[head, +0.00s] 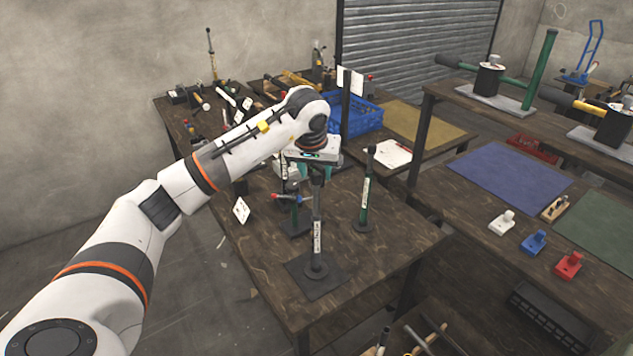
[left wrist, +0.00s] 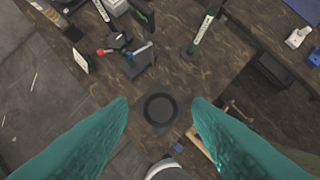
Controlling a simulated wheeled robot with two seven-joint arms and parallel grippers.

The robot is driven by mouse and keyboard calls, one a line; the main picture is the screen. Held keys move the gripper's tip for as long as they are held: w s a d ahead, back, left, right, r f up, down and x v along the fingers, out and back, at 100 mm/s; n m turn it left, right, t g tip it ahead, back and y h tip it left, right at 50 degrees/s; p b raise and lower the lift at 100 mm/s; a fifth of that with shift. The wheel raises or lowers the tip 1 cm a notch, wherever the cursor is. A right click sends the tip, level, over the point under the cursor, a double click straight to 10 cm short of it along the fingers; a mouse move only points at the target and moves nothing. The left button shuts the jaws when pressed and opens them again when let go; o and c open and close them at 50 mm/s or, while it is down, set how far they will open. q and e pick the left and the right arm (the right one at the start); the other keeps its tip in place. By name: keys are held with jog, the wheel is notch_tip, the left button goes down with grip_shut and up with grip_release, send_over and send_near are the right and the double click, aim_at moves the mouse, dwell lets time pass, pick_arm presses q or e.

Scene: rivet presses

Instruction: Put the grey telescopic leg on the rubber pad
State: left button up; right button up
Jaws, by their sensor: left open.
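The grey telescopic leg (head: 317,232) stands upright, its round foot resting on the dark square rubber pad (head: 298,270) near the table's front corner. In the left wrist view the leg's round foot (left wrist: 160,109) shows below, between the teal fingers, with a pale grey part at the bottom edge. My left gripper (head: 314,170) is directly above the leg's top, pointing down. Its fingers (left wrist: 160,112) are wide apart and I see no contact with the leg. The gripper's body partly hides the leg's top in the head view. My right gripper is not in view.
A green leg (head: 366,195) stands right of the grey one. A stand with red and blue handles (head: 294,214) is close on the left. A white card (head: 241,210) stands at the left edge. A blue crate (head: 362,117) is behind. The table's front right is clear.

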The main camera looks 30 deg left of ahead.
pick_arm(q)
jog(key=b+v, duration=0.1)
jog(key=v, duration=0.6)
jog(key=shift+s+r, duration=0.15)
jog(key=shift+r, duration=0.2)
